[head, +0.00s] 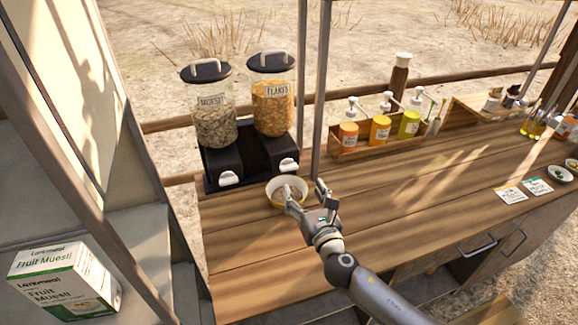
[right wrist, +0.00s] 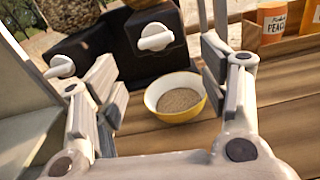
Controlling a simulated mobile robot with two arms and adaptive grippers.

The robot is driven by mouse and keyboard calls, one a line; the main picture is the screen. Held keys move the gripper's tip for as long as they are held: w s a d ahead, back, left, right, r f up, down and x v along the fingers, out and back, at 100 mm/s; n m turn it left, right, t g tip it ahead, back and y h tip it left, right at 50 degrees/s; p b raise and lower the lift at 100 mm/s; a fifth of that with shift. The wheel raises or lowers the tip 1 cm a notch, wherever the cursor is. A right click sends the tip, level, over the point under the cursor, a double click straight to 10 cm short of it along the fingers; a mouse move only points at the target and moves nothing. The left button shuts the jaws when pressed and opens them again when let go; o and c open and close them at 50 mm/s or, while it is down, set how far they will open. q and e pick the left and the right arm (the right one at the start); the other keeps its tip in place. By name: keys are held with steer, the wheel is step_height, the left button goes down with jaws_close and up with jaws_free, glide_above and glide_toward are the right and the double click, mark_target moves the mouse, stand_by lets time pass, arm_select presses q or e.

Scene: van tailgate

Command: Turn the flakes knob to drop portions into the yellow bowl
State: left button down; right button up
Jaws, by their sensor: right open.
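The flakes dispenser (head: 272,105) stands at the right of a pair, with orange flakes inside. Its white knob (head: 288,165) is on the black base, and it also shows in the right wrist view (right wrist: 155,38). The yellow bowl (head: 274,197) stands on the counter under the flakes side, and in the right wrist view (right wrist: 160,111) it holds brownish grains. My right gripper (head: 306,191) is open and empty, its fingers above and in front of the bowl. In the right wrist view its fingers (right wrist: 160,75) frame the bowl and knob, apart from both. My left gripper is not in view.
The muesli dispenser (head: 211,117) with its knob (head: 229,179) stands at left. A metal post (head: 320,90) rises just right of the dispensers. A muesli carton (head: 62,282) is at lower left.

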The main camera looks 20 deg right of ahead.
mark_target(290, 169)
steer(key=shift+n, duration=0.5)
steer(key=w, duration=1.1)
steer(key=shift+a+r, duration=0.15)
steer(key=shift+a, duration=0.25)
steer(key=c, duration=1)
steer(key=shift+m, duration=0.4)
